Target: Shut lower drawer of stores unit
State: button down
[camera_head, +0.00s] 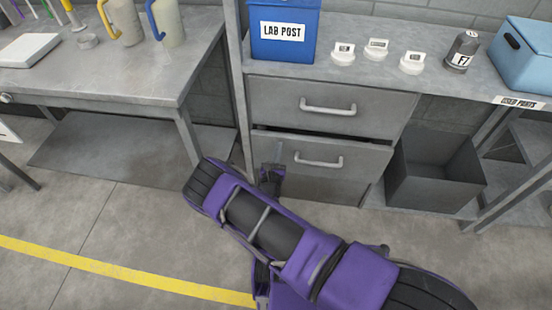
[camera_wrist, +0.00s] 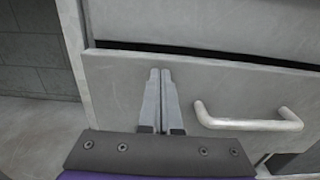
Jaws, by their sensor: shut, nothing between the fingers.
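The grey stores unit (camera_head: 243,100) has two stacked drawers. The lower drawer (camera_head: 345,187) stands slightly out, with a dark gap above its front; its front also shows in the wrist view (camera_wrist: 215,90). Its bar handle (camera_head: 318,161) is to the right of my gripper, and it shows at the right in the wrist view (camera_wrist: 248,119). The upper drawer (camera_head: 370,104) looks shut. My gripper (camera_head: 275,150) is shut and empty, at the left part of the lower drawer front (camera_wrist: 160,72). I cannot tell whether the fingertips touch it. My arm hides part of the drawer's lower left.
An open grey bin (camera_head: 435,180) stands right of the drawers. A blue LAB POST box (camera_head: 283,35), white tags and a dark canister (camera_head: 462,50) stand on top. A workbench (camera_head: 120,80) is at the left. The floor in front is clear, with a yellow line (camera_head: 110,268).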

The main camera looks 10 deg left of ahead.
aim_at(280, 136)
jog(key=shift+w, duration=0.3)
jog(key=w+b, duration=0.2)
jog(key=w, duration=0.2)
jog(key=shift+w+f+b, duration=0.15)
jog(key=shift+w+b, duration=0.2)
jog(key=shift+w+r, duration=0.2)
jog(key=shift+r, duration=0.15)
jog(key=shift+w+r, duration=0.1)
